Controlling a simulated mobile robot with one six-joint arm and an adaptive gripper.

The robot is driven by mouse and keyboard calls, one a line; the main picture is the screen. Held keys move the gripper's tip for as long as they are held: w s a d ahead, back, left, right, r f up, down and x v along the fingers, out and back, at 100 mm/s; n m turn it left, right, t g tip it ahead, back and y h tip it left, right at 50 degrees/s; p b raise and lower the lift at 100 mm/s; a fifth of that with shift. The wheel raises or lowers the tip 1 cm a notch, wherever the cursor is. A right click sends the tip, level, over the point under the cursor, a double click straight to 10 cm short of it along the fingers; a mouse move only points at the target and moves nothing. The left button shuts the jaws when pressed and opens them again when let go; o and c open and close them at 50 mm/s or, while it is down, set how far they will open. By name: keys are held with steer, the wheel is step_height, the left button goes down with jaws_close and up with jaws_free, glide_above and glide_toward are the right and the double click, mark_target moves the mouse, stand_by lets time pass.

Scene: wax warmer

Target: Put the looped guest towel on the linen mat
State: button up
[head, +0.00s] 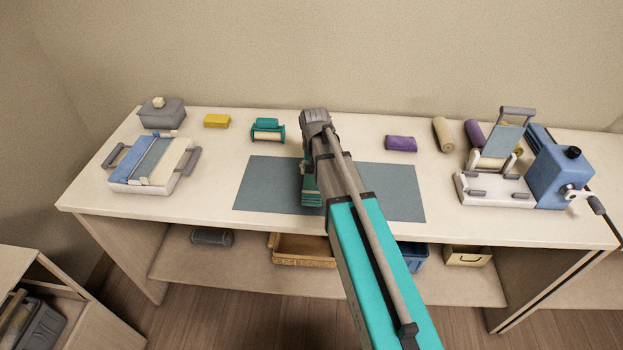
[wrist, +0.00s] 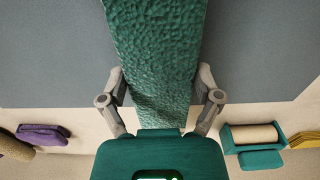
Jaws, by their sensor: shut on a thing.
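The linen mat (head: 265,190) is a flat grey-blue rectangle in the middle of the counter; it also fills much of the wrist view (wrist: 55,55). A green towel with a bumpy, looped surface (wrist: 155,55) lies between the fingers of my gripper (wrist: 160,100), which is shut on it. In the head view the towel (head: 312,199) shows as a green piece below my gripper, over the mat left of its centre. My arm hides part of the mat. I cannot tell whether the towel touches the mat.
Behind the mat are a teal holder with a cream roll (head: 267,131), a yellow block (head: 216,121) and a purple folded piece (head: 401,143). A blue-and-white tray (head: 150,165) stands left, a blue machine (head: 560,165) right. The mat's visible parts are bare.

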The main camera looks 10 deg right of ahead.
steer(key=shift+f+b, duration=0.5)
steer(key=shift+f, duration=0.3)
steer(key=shift+f, duration=0.2)
steer(key=o, duration=1)
steer(key=shift+r, duration=0.1)
steer(key=shift+r, duration=0.1)
step_height(320, 180, up, 12)
steer(key=p, duration=1.2)
